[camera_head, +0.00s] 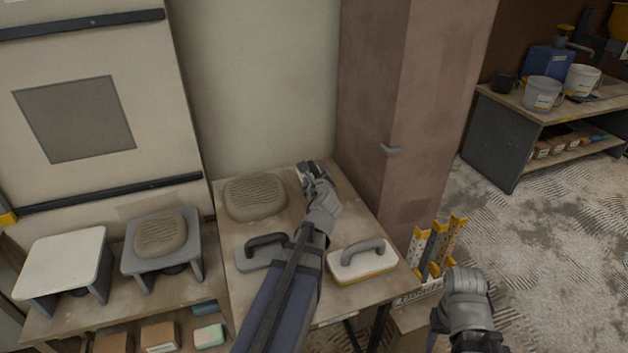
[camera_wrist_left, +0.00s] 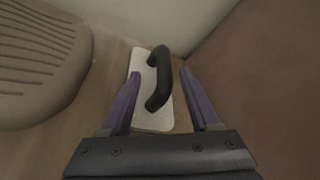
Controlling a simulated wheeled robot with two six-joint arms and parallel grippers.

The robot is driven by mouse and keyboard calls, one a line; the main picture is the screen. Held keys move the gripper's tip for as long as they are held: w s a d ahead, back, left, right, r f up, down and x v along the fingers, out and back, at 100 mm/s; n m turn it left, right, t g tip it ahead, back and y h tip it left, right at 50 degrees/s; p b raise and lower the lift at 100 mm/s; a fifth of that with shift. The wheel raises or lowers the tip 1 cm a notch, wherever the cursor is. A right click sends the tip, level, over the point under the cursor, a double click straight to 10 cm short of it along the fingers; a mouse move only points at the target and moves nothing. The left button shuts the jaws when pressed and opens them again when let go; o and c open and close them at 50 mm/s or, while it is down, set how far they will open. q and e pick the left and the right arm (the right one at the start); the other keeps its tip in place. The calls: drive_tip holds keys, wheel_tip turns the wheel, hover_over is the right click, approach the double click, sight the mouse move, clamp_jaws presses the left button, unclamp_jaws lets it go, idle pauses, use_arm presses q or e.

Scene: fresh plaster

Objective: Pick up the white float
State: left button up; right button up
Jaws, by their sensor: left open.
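A white float (camera_wrist_left: 143,88) with a black handle lies on the wooden table in the left wrist view, near the wall corner. My left gripper (camera_wrist_left: 158,80) is open, with one finger on each side of the handle; I see no contact with it. In the head view my left gripper (camera_head: 312,172) is at the back of the table and hides most of this float. Another pale float (camera_head: 365,264) with a grey handle and a yellow layer lies nearer the front right. My right gripper (camera_head: 465,290) is low at the right, its fingers not clear.
A ridged beige block (camera_head: 254,197) lies left of my left gripper. A grey float (camera_head: 260,255) lies at the table's (camera_head: 225,225) front left. A brown column (camera_head: 410,110) stands close behind on the right. Yellow-ended tools (camera_head: 436,246) stand upright beside the table's right edge.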

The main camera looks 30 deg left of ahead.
sight(314, 169)
use_arm(q)
drive_tip(key=x, duration=0.3)
drive_tip(key=b+x, duration=0.1)
drive_tip(key=x, duration=0.1)
drive_tip(key=shift+w+d+r, duration=0.15)
drive_tip(key=shift+w+r, duration=0.1)
drive_tip(key=shift+s, duration=0.1)
clamp_jaws()
idle(1.0)
